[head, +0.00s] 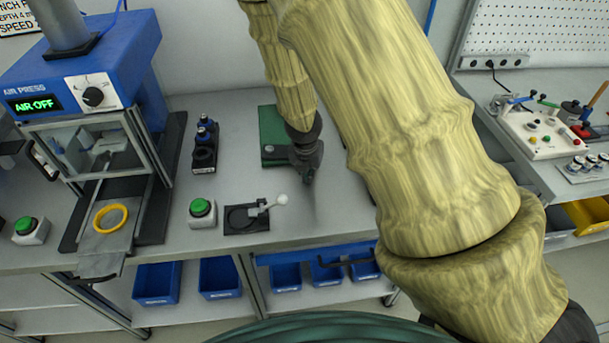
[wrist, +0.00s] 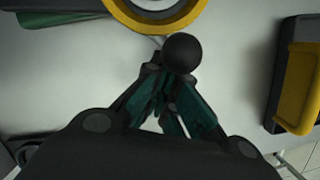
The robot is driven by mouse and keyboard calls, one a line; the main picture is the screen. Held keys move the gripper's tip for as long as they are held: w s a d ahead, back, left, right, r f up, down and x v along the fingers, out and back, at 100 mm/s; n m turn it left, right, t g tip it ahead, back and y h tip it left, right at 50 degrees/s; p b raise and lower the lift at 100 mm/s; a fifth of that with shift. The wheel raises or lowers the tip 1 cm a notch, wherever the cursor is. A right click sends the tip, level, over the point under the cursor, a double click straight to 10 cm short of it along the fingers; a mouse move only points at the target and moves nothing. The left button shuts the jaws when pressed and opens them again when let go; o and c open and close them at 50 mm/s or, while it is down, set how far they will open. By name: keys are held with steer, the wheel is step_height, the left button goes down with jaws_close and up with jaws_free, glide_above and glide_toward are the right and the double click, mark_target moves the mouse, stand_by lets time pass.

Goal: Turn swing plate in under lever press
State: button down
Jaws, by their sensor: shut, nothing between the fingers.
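My gripper (head: 307,168) is over the bench, just in front of a green block or base (head: 271,135). In the wrist view my gripper's fingers (wrist: 168,78) are together, with nothing between them. A black ball knob (wrist: 184,52) is right at the fingertips; I cannot tell whether they touch it. Behind it is part of a yellow ring-shaped piece (wrist: 150,22), cut off by the top edge, with a thin metal rod between. Whether these belong to the swing plate is unclear. My arm hides much of the bench in the head view, and I cannot make out the lever press.
A blue air press (head: 95,70) with a yellow ring (head: 110,218) on its slide stands left. A green button box (head: 202,212) and a black fixture with a white-knobbed handle (head: 247,217) are near the front edge. A yellow-black object (wrist: 295,88) lies right in the wrist view.

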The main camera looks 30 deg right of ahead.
steer(key=shift+w+d+f+n+b, duration=0.1)
steer(key=shift+w+d+n+b, duration=0.15)
steer(key=shift+d+n+b, duration=0.25)
steer(key=shift+w+d+n+y+b, duration=0.15)
steer(key=shift+w+d+n+b, duration=0.15)
steer(key=shift+d, duration=0.15)
steer(key=shift+w+d+n+y+b, duration=0.15)
steer(key=shift+d+n+b, duration=0.15)
steer(key=shift+d, duration=0.15)
steer(key=shift+r, duration=0.2)
steer(key=p+v, duration=0.8)
steer(key=v, duration=0.1)
steer(key=shift+s+r+p, duration=0.15)
steer(key=shift+r+p, duration=0.2)
steer(key=shift+p, duration=0.05)
steer(key=shift+a, duration=0.15)
